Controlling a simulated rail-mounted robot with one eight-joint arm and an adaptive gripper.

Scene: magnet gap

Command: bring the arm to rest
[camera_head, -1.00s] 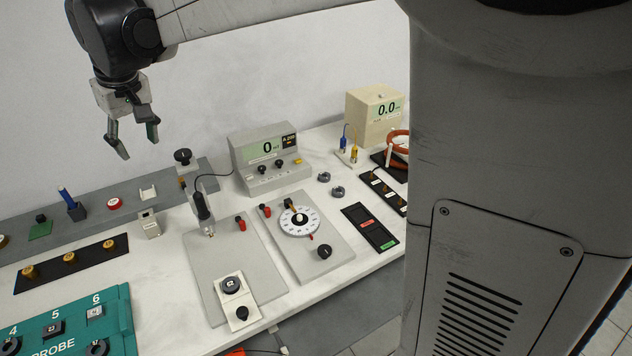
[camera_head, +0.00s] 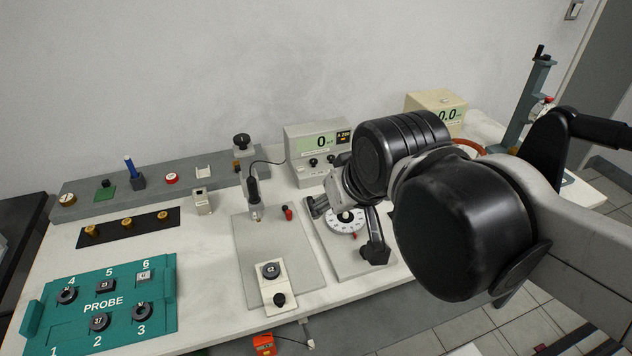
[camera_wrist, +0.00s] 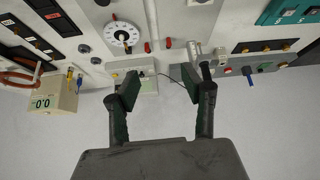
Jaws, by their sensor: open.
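My gripper (camera_head: 345,225) is at the right of the head view, above the dial plate, with the bulky black wrist and forearm in front of it. In the wrist view its two fingers (camera_wrist: 162,92) are spread apart with nothing between them. The bench instruments show beyond the fingers, apart from them. The arm hides much of the dial plate and the bench's right part in the head view.
A grey meter (camera_head: 303,138) reading 0 and a cream meter (camera_head: 425,100) stand at the back. A white dial (camera_head: 343,222) lies under my gripper. A probe stand (camera_head: 253,205) is left of it. A teal PROBE tray (camera_head: 70,322) is at front left. A tall grey-green stand (camera_head: 531,95) is at right.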

